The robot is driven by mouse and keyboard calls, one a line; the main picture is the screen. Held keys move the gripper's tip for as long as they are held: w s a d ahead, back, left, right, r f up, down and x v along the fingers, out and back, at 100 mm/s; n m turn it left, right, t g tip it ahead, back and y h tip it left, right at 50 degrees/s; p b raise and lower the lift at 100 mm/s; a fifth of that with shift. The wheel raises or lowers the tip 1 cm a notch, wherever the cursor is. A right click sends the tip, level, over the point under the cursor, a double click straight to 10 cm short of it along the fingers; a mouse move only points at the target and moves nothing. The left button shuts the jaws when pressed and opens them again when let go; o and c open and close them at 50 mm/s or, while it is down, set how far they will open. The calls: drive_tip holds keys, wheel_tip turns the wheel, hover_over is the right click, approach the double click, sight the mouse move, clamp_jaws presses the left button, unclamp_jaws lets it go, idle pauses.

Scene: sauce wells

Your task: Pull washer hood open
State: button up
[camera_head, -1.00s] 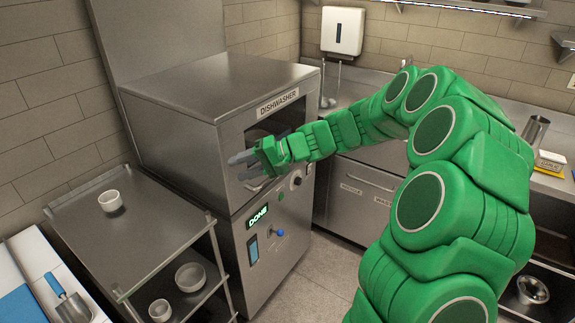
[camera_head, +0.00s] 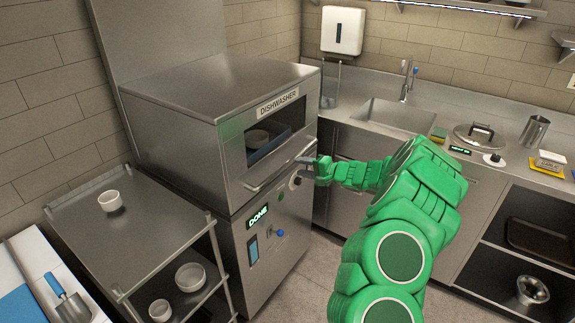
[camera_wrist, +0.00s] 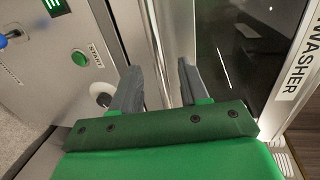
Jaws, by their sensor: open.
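The steel dishwasher hood (camera_head: 215,150) is down on its base, with a dark window in front. Its bar handle (camera_head: 258,187) runs along the hood's lower front edge. My gripper (camera_head: 303,168) is open at the right end of this handle. In the wrist view my gripper (camera_wrist: 158,78) has its two fingers apart, and a bright steel bar or edge runs up between them. I cannot tell whether the fingers touch the handle. A bowl (camera_head: 257,137) on a blue rack shows through the window.
The panel below has a lit DONE display (camera_head: 257,215), a green start button (camera_wrist: 80,58) and a blue-tipped lever (camera_head: 279,233). A steel cart (camera_head: 75,225) with white bowls stands left. A sink counter (camera_head: 350,108) lies to the right.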

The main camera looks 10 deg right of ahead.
sight(288, 164)
drive_tip(key=shift+d+f+x, duration=0.1)
drive_tip(key=shift+d+x, duration=0.05)
drive_tip(key=shift+x, duration=1.75)
drive_tip(key=shift+d+f+x, duration=0.1)
drive_tip(key=shift+f+x, duration=0.05)
drive_tip(key=shift+x, duration=1.75)
drive_tip(key=shift+w, duration=0.2)
drive_tip(key=shift+c, duration=0.4)
clamp_jaws()
